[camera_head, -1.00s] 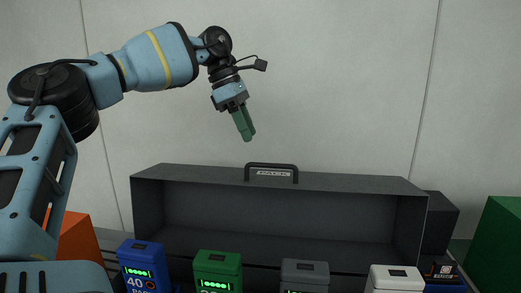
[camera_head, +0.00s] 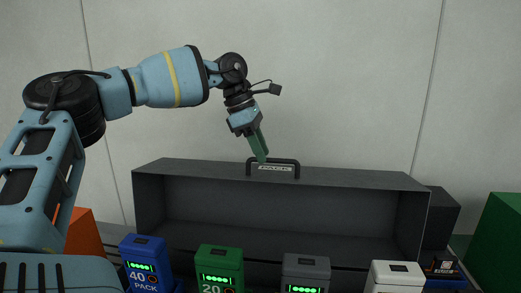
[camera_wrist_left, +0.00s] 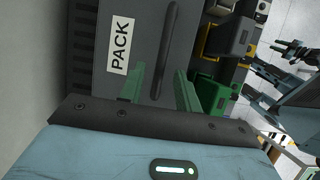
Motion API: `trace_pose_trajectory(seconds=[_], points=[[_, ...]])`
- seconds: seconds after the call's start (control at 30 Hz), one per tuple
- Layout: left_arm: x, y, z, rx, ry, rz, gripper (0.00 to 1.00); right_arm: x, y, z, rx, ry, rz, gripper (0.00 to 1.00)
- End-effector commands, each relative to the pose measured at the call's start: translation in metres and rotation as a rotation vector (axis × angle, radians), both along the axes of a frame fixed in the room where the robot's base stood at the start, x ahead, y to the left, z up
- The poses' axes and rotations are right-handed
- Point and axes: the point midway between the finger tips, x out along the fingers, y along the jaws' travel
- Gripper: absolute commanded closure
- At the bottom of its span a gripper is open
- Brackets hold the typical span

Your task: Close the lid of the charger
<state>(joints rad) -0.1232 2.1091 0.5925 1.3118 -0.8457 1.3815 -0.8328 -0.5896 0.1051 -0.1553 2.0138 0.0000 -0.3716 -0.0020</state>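The charger's dark grey lid (camera_head: 290,213) stands raised behind a row of packs, its hollow inside facing me. A black handle (camera_head: 273,163) with a PACK label sits at its top edge. My left gripper (camera_head: 261,159) points down at the handle, its green fingers overlapping it in the head view. In the left wrist view the green fingers (camera_wrist_left: 161,90) are apart, with the handle bar (camera_wrist_left: 165,45) running between and beyond them. Whether they touch it I cannot tell. Dark and blue parts at the right of that view may be my right arm; its fingers are unclear.
Blue (camera_head: 142,262), green (camera_head: 219,266), grey (camera_head: 305,270) and white (camera_head: 397,276) packs stand in front of the lid. An orange block (camera_head: 84,235) is at the left and a green box (camera_head: 499,245) at the right.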

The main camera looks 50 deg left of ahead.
Motion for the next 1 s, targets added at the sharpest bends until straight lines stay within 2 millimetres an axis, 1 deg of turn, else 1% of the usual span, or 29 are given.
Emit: trace_pose_trajectory(seconds=[0.1,0.33,0.37,0.6,1.0], points=[[0.0009,-0.0014,-0.0045,-0.001,0.001,0.000,0.67,-0.0002,0.0000,0.0002,0.000,0.000,0.000,0.64],[0.0011,-0.0014,-0.0050,-0.001,0.001,0.001,0.67,-0.0004,-0.0001,0.0001,0.000,0.000,0.000,0.64],[0.0011,-0.0014,-0.0050,-0.001,0.001,0.001,0.69,-0.0004,-0.0001,0.0001,0.000,0.000,0.000,0.64],[0.0010,-0.0013,-0.0048,-0.001,0.001,0.001,1.00,-0.0005,-0.0001,0.0000,0.000,0.000,0.000,0.64],[0.0003,-0.0006,-0.0039,0.002,-0.004,0.001,1.00,-0.0005,0.0000,0.0004,-0.001,0.000,0.001,0.64]])
